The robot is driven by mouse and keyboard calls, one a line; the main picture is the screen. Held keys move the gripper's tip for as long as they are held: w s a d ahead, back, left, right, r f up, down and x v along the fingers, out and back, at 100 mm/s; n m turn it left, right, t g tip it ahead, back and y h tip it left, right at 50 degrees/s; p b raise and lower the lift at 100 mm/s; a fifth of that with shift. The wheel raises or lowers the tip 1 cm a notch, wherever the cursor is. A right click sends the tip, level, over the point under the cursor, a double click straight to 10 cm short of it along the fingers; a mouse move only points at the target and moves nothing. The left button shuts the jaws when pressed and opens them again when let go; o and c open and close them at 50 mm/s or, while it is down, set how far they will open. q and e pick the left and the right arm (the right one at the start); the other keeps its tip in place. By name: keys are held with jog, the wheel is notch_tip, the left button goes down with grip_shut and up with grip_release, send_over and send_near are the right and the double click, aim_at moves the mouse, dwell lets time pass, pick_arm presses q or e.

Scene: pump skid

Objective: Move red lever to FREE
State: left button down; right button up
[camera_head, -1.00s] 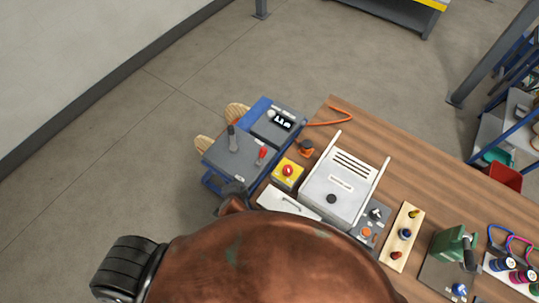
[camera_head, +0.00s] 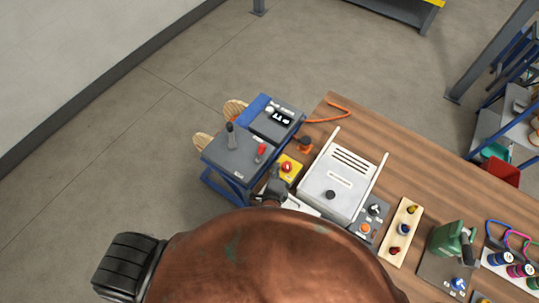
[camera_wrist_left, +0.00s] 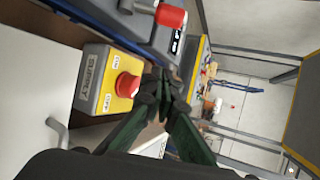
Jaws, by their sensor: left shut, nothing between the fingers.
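The red lever (camera_head: 261,150) stands on a grey control panel (camera_head: 226,158) at the left end of the bench in the head view. In the left wrist view the red lever (camera_wrist_left: 170,17) shows at the top, above the fingers. My left gripper (camera_head: 275,186) is near the yellow box, below and to the right of the lever, not touching it. In the left wrist view my left gripper (camera_wrist_left: 166,90) has its dark green fingers together with nothing between them. Any FREE label is too small or hidden. My right gripper is not in view.
A yellow box with a red button (camera_head: 287,167) stands beside the panel; it shows in the left wrist view (camera_wrist_left: 128,86) close to the fingers. A black lever (camera_head: 231,137) stands left of the red one. A white cover (camera_head: 343,183) lies to the right on the wooden bench.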

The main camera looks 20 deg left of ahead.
aim_at(260, 155)
pick_arm(q)
jog(key=w+a+f+p, duration=0.2)
jog(key=w+a+f, duration=0.1)
jog(key=w+a, duration=0.2)
jog(key=shift+w, duration=1.25)
